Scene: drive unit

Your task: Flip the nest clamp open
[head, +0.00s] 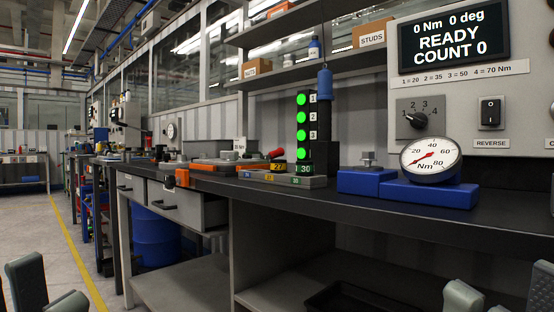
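A red handle (275,154), which looks like the lever of the nest clamp, lies low and slightly tilted near the back of the dark workbench, left of the green-lit stack. The clamp's body and the nest under it are small and partly hidden, so I cannot clearly tell its position. My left gripper (47,280) is at the bottom left corner, open and empty, far from the handle. My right gripper (502,280) is at the bottom right corner, open and empty, in front of the bench and also far from the handle.
The workbench (400,217) runs across the view. The floor aisle (62,235) is clear.

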